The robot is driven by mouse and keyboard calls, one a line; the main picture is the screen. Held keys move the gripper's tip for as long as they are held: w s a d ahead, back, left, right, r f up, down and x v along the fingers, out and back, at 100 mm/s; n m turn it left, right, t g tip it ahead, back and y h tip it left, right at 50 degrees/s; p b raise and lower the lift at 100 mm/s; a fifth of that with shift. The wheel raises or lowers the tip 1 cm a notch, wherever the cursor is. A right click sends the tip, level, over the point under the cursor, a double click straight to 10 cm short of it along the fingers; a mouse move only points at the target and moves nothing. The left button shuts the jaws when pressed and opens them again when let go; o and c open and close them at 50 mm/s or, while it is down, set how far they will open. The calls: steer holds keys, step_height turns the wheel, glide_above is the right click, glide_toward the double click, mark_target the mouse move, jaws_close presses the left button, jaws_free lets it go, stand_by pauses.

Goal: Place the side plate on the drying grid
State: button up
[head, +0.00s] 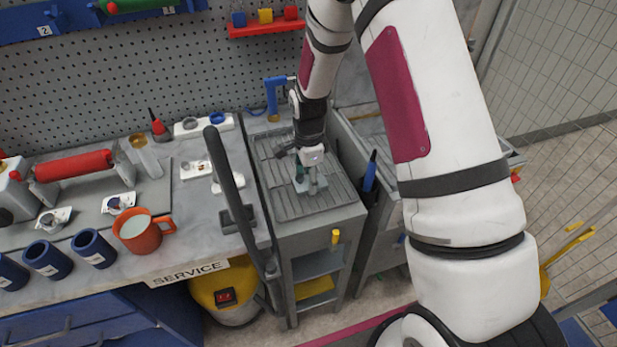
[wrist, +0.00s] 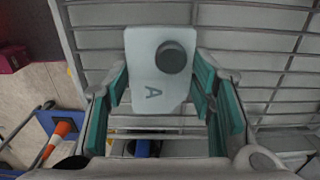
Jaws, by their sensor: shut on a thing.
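The side plate (wrist: 158,92) is a pale grey-white plate with a letter A and a round dark knob or hole. My gripper (wrist: 162,78) has its teal-padded fingers on either side of the plate and is shut on it. In the head view my gripper (head: 309,170) points down over the drying grid (head: 290,207), with the plate (head: 313,187) at its fingertips. The drying grid is the grey slatted top of a cart. The plate is over the grid's middle; I cannot tell whether it touches the slats.
A bench with an orange mug (head: 142,236), blue cylinders (head: 94,248) and a red roller (head: 73,166) stands left. A dark curved hose (head: 228,175) rises between bench and cart. A blue-handled tool (head: 371,170) stands right of the grid. The grid's front is bare.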

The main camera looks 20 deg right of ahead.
steer(key=shift+f, duration=0.15)
steer(key=o, duration=1.4)
steer(key=s+r+n+t+b, duration=0.1)
steer(key=s+r+n, duration=0.35)
steer(key=r, duration=0.85)
steer(key=s+r+n+t+b, duration=0.1)
steer(key=s+r+n, duration=0.3)
steer(key=r, duration=1)
steer(key=s+r+n+t, duration=0.1)
steer(key=s+r+n, duration=0.2)
steer(key=s, duration=0.5)
steer(key=s+r+n+t, duration=0.2)
steer(key=s+r+n, duration=0.1)
steer(key=s+n, duration=0.3)
steer(key=shift+s+d+r+t, duration=0.2)
steer(key=shift+s+t, duration=0.1)
steer(key=shift+s, duration=1.05)
